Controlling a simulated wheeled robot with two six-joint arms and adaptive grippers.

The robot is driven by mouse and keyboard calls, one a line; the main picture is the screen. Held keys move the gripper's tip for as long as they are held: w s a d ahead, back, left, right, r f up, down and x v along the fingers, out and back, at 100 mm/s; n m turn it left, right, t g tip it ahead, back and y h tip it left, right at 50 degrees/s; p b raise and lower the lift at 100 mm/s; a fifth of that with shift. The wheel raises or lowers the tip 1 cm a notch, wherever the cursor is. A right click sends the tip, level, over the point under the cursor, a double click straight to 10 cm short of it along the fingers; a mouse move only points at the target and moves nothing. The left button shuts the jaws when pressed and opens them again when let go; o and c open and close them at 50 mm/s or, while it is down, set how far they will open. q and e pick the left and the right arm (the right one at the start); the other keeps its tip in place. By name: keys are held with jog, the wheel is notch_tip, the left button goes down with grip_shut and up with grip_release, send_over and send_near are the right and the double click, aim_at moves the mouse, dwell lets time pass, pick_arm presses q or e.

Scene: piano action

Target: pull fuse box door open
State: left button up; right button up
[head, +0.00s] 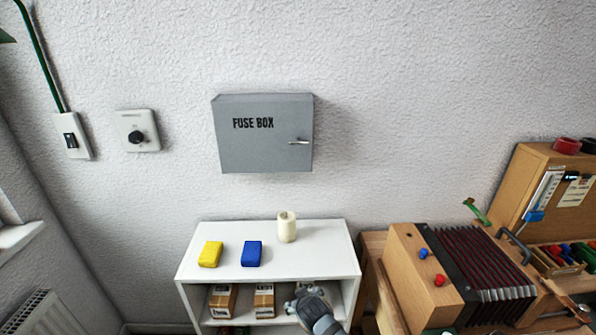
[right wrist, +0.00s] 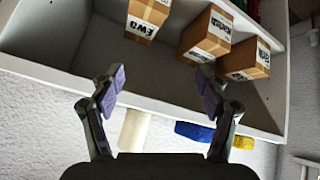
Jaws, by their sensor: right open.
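The grey fuse box (head: 262,150) hangs on the white wall in the head view. Its door is shut flush, with black "FUSE BOX" lettering and a small metal handle (head: 299,142) at the lower right of its front. My right gripper (head: 305,300) is low in the head view, below the fuse box and in front of the white shelf unit. In the right wrist view my right gripper (right wrist: 160,88) is open with nothing between its fingers. The fuse box does not show in the wrist view. My left gripper is not in view.
A white shelf unit (head: 330,257) stands below the fuse box. The wall around the fuse box is clear.

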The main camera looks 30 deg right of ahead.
jog(key=w+d+r+m+t+h+p, duration=0.15)
jog(key=w+r, duration=0.25)
jog(key=r, duration=0.7)
jog(key=w+d+r+m+t+h, duration=0.1)
jog(key=w+r+t, duration=0.2)
jog(key=r, duration=0.8)
jog(key=m+t+h, duration=0.3)
jog(key=h, duration=0.1)
send_near(299, 142)
jog(key=shift+y, duration=0.25)
jog(key=p+x, duration=0.2)
jog(key=x, duration=0.2)
jog(key=p+x, duration=0.3)
jog(key=x, duration=0.1)
jog(key=shift+w+d+r, duration=0.1)
jog(key=shift+d+r, duration=0.1)
jog(key=shift+d, duration=0.05)
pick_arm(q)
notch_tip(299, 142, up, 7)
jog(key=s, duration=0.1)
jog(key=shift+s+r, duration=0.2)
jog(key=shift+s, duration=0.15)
pick_arm(e)
jog(key=shift+w+d+f, duration=0.1)
jog(key=shift+w, duration=0.1)
